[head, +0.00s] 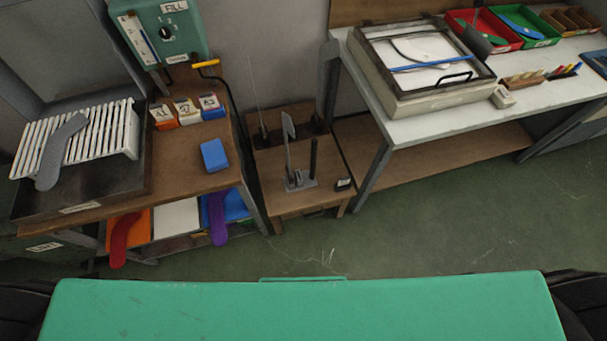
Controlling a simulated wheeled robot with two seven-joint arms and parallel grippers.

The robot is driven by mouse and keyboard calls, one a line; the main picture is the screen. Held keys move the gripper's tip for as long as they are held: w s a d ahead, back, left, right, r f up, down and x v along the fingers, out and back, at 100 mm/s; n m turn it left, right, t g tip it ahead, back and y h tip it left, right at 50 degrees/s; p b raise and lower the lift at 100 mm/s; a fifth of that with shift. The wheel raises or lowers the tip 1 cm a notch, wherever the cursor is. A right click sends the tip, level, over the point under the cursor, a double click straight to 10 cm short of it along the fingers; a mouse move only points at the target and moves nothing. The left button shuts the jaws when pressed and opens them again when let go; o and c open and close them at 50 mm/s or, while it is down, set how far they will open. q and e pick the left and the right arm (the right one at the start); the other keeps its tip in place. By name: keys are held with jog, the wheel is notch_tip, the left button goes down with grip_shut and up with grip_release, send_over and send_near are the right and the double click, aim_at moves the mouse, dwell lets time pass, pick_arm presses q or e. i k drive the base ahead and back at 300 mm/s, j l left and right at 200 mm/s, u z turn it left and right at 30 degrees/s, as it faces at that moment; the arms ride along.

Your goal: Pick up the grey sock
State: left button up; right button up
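The grey sock (60,148) lies draped over a white slatted rack (108,132) at the left end of the left wooden table. Its lower end hangs past the rack's front edge over a dark tray (115,188). Neither of my grippers is in the head view, so I cannot see whether they are open or shut. Nothing covers the sock.
Red (121,238) and purple (217,218) socks hang below. A low stand (300,200) and white bench (430,124) stand rightward. Green floor is clear.

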aim_at(48, 175)
jog(key=k+j, duration=0.1)
jog(key=j, duration=0.15)
jog(key=u, duration=1.7)
